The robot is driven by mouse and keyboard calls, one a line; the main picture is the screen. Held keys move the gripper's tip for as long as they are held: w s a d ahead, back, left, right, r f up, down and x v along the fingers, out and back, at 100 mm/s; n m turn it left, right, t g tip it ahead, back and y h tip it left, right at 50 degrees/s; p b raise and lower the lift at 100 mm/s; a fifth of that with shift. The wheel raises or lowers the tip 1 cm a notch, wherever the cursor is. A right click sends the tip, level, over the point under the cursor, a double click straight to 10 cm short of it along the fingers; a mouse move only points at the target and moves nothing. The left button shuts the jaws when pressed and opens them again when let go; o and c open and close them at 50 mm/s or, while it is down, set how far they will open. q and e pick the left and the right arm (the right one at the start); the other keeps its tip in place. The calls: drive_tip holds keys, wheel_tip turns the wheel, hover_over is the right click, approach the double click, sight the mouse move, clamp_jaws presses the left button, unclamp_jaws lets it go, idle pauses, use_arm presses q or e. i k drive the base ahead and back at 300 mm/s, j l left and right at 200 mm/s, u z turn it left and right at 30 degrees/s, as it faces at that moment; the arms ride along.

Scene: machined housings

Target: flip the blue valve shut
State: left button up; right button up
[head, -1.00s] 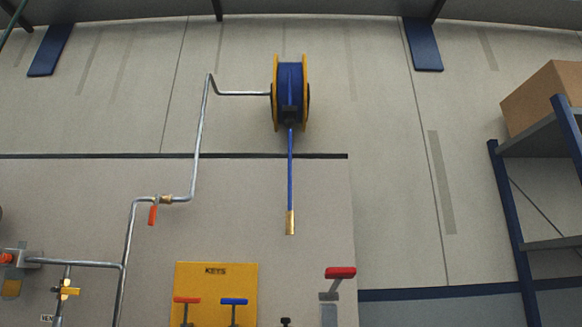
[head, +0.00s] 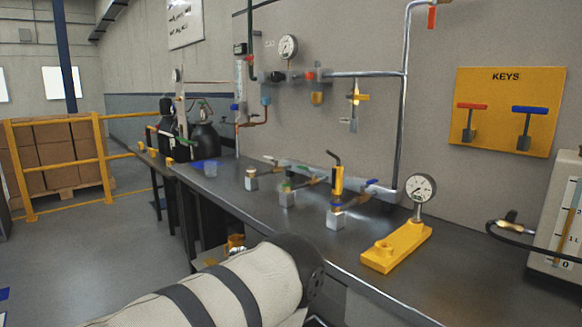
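A metal pipe manifold (head: 318,174) lies on the dark workbench against the wall, with several small valves branching toward the front on grey blocks. The nearest branch has a blue part (head: 337,207) low above its block, below an upright yellow cylinder (head: 338,181) with a black bent top. Another small blue piece (head: 372,182) shows at the manifold's right end. The middle branch has a green part (head: 287,186). Which blue part is the valve's handle, and its position, I cannot tell at this size. Neither of my grippers is in view; a padded link of my arm crosses the bottom.
A yellow gauge stand (head: 397,246) stands right of the manifold on the workbench (head: 455,272). A yellow KEYS board (head: 505,110) with red and blue T-handles hangs above. Dark bottles (head: 205,140) stand at the far end. A yellow railing (head: 60,165) is at left, with open floor before it.

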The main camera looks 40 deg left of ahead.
sight(373, 181)
drive_tip(key=u, duration=0.75)
